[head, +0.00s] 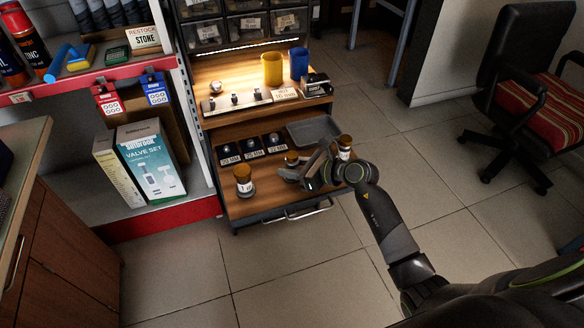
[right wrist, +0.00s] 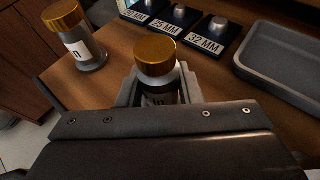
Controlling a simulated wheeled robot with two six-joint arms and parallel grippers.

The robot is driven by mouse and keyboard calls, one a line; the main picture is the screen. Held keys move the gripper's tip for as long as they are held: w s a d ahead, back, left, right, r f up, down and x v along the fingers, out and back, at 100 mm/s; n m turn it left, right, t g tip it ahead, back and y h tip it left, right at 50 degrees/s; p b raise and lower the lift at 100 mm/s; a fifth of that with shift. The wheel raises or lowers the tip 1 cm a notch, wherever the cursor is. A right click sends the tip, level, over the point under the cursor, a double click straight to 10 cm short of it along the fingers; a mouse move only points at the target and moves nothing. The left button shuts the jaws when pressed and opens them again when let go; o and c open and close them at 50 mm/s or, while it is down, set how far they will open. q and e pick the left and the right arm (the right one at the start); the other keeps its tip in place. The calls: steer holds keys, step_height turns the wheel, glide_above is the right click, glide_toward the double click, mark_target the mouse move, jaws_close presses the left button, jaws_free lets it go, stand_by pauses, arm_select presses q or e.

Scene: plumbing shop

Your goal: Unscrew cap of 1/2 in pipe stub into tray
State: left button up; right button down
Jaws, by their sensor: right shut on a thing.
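Three upright pipe stubs with brass-coloured caps stand on the wooden bench. The left stub (head: 243,183) is clear of my gripper and also shows in the right wrist view (right wrist: 84,50). The middle stub (head: 291,157) is at my right gripper (head: 291,174); in the right wrist view its cap (right wrist: 155,56) sits above the jaws (right wrist: 158,92), which close around the body below it. Its label is mostly hidden. The right stub (head: 345,145) stands behind my wrist. The grey tray (head: 315,131) is behind the gripper and looks empty. My left gripper is out of view.
Sockets on black blocks (head: 252,146), marked 20, 25 and 32 mm, stand left of the tray. A shelf above holds a yellow cup (head: 272,69) and a blue cup (head: 298,63). A red-edged shelf (head: 165,217) stands left; open floor lies in front.

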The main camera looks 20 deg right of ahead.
mark_target(292, 154)
steer(key=shift+r, duration=0.1)
steer(key=shift+r, duration=0.2)
step_height(292, 154, up, 8)
steer(key=shift+r+p, duration=0.2)
steer(key=shift+p, duration=1.05)
steer(key=shift+r, duration=0.6)
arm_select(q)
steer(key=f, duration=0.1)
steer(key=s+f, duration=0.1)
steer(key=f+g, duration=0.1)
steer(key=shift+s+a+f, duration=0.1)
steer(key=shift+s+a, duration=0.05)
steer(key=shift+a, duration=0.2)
arm_select(e)
steer(key=c, duration=1.6)
jaws_free()
jaws_close()
